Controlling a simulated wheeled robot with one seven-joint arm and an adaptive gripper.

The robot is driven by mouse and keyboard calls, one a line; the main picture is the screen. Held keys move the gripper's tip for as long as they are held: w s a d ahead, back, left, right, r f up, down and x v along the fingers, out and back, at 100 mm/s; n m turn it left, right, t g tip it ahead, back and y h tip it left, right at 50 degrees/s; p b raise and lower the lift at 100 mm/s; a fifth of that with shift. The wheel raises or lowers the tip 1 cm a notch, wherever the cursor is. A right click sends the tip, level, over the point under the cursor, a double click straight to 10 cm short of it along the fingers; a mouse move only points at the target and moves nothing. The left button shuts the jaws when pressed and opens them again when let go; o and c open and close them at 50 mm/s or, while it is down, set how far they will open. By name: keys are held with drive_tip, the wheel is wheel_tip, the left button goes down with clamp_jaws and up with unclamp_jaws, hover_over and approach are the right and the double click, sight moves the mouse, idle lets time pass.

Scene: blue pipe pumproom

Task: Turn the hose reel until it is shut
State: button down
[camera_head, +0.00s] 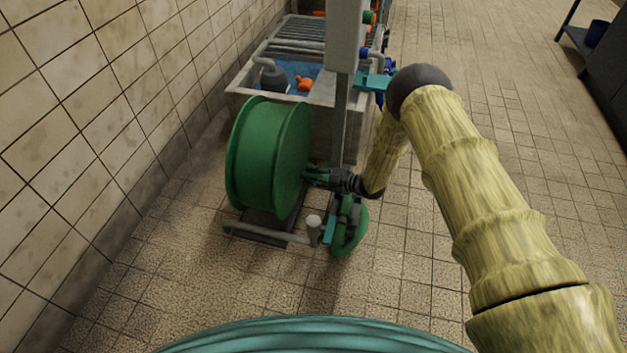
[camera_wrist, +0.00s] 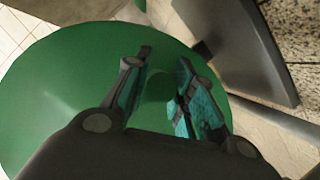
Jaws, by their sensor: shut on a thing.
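The hose reel is a big green drum (camera_head: 268,155) on a low frame, standing beside the tiled wall in the head view. Its green side face (camera_wrist: 70,90) fills much of the wrist view. My gripper (camera_head: 314,177) reaches the right side of the drum from the right, near its middle. In the wrist view my gripper (camera_wrist: 164,60) has its two teal-padded fingers on either side of a green stub (camera_wrist: 158,88) on the reel's face. It is shut on this stub. The stub's far end and the contact are partly hidden by the fingers.
A grey post (camera_head: 341,120) stands just behind my gripper. A stone trough (camera_head: 245,88) with pipes and blue water lies behind the reel. A green round part (camera_head: 350,225) sits low beside the frame bar (camera_head: 265,233).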

drive_tip(key=shift+w+d, duration=0.1)
idle(0.3)
drive_tip(key=c, duration=1.2)
unclamp_jaws()
drive_tip(key=v, duration=1.2)
drive_tip(key=shift+d, duration=0.1)
